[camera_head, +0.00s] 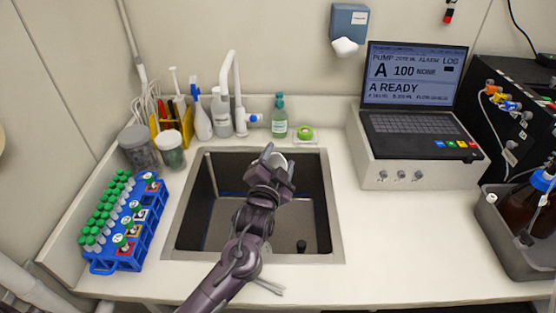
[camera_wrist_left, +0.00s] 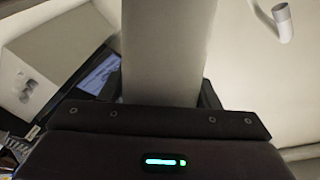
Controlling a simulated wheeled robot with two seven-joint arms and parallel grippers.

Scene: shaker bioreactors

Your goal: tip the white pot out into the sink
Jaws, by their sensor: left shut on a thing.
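My left gripper (camera_head: 271,168) is over the back part of the sink (camera_head: 337,225). It is shut on the white pot (camera_head: 277,160), which is mostly hidden behind the fingers in the head view. In the left wrist view the pot (camera_wrist_left: 165,50) is a large pale shape held between the dark jaws, running up out of the frame. The wrist view is turned over sideways, so the hand is tilted. I cannot see the pot's mouth or any contents coming out. My right gripper is not in view.
The white tap (camera_head: 233,90) stands behind the sink. A blue tube rack (camera_head: 128,235) is left, a laptop (camera_head: 415,95) on a white box right. Counter right of the sink is clear.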

